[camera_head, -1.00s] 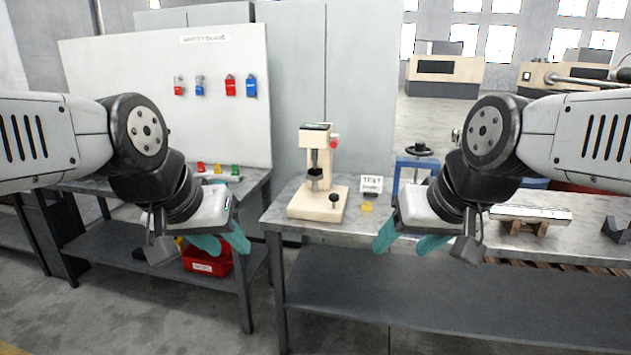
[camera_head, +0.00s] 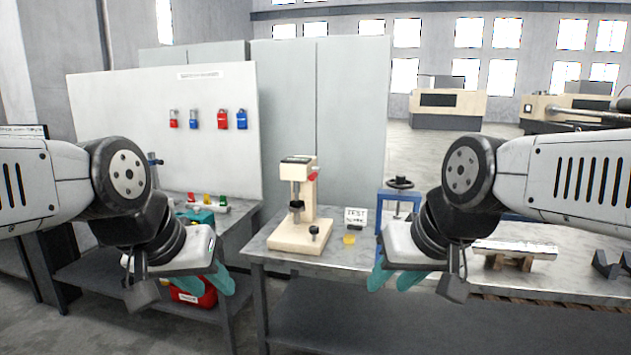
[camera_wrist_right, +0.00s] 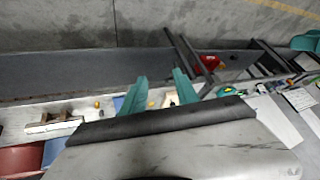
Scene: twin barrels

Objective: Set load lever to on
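A cream bench machine (camera_head: 309,225) stands upright on the middle bench. It has a dark top, a black column part, a red knob (camera_head: 312,176) at its upper right and a short black-knobbed lever (camera_head: 314,231) on its base. I cannot tell which of these is the load lever or how it is set. My left gripper (camera_head: 205,280) is in front of the left bench, left of the machine, with teal fingers apart. My right gripper (camera_head: 393,274) is right of the machine, in front of the bench; its teal fingers are spread and empty in the right wrist view (camera_wrist_right: 160,92).
A small test sign (camera_head: 355,217) and a yellow piece (camera_head: 349,239) sit right of the machine. A blue press (camera_head: 398,203) stands behind my right gripper. A board (camera_head: 160,130) with red and blue padlocks stands at left. A red bin (camera_head: 195,293) is below.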

